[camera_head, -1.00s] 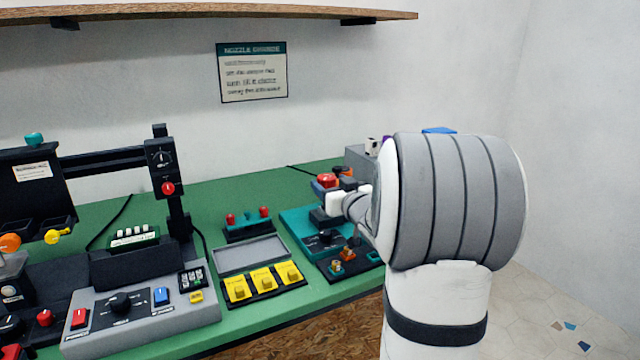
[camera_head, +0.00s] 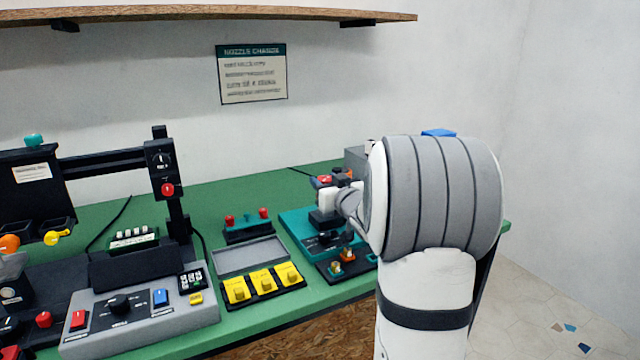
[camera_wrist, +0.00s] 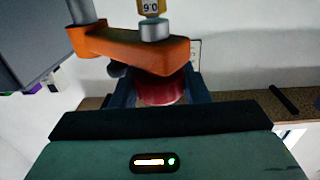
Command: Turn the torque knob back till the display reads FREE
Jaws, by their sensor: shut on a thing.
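In the wrist view, my gripper (camera_wrist: 161,92) has its two dark blue fingers on either side of a round red knob (camera_wrist: 163,90), shut on it. An orange arm (camera_wrist: 130,48) on a grey post crosses in front and hides the knob's upper part. In the head view, my gripper (camera_head: 325,186) is at the teal station at the back right of the bench, with the red knob (camera_head: 325,180) small and partly hidden there. I cannot make out a readable torque display in either view.
A grey-tipped piece marked 0.6 (camera_wrist: 151,8) stands above the orange arm, close to my gripper. On the green bench (camera_head: 225,185), yellow switches (camera_head: 263,282) and a grey control box (camera_head: 140,315) stand to the left. A notice (camera_head: 252,73) hangs on the wall.

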